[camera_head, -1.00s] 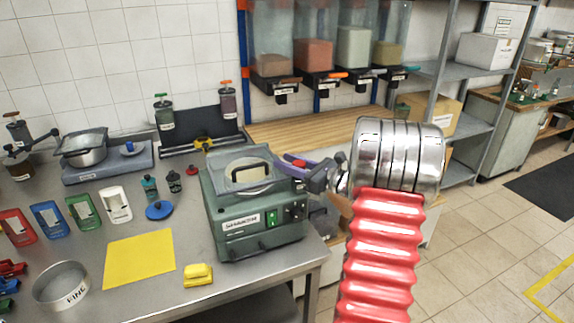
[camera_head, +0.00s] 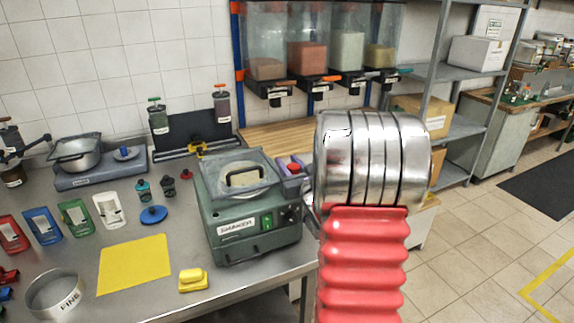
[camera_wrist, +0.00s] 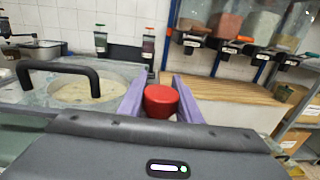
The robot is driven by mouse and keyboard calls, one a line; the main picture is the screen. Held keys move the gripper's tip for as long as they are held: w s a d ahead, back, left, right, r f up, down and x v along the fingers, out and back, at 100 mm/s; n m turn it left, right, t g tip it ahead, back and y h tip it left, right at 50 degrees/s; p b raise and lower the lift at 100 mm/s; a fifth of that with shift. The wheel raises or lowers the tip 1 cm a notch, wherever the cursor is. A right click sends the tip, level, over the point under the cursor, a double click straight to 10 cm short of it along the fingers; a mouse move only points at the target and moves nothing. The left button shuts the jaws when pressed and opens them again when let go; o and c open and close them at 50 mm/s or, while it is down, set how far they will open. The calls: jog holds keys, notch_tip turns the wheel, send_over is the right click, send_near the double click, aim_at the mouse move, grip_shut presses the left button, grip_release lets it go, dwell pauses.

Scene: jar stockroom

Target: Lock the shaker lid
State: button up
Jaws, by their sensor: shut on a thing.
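The green shaker (camera_head: 251,222) stands at the right end of the steel bench. Its clear lid (camera_head: 265,164) with a dark handle lies over the top, seemingly flat. In the wrist view the lid (camera_wrist: 112,69) is at the left, with pale contents below it. A red knob (camera_head: 294,168) sits at the shaker's right corner; in the wrist view the red knob (camera_wrist: 160,101) is between my purple fingers. My gripper (camera_wrist: 158,88) is shut on this knob. In the head view my silver arm link hides most of the gripper. The latch under the knob is hidden.
A yellow mat (camera_head: 134,264), a yellow block (camera_head: 192,279) and a round sieve (camera_head: 55,294) lie left of the shaker. Dispensers (camera_head: 308,45) hang behind, above a wooden counter (camera_head: 285,133). Floor is free at the right.

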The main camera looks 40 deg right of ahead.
jog(key=shift+d+r+m+g+h, duration=0.15)
jog(key=shift+m+g+h, duration=0.15)
jog(key=shift+m+h, duration=0.35)
jog(key=o, duration=1.1)
jog(key=shift+s, duration=0.2)
jog(key=v, duration=1.3)
jog(key=shift+s+a+f, duration=0.2)
jog(key=shift+a, duration=0.05)
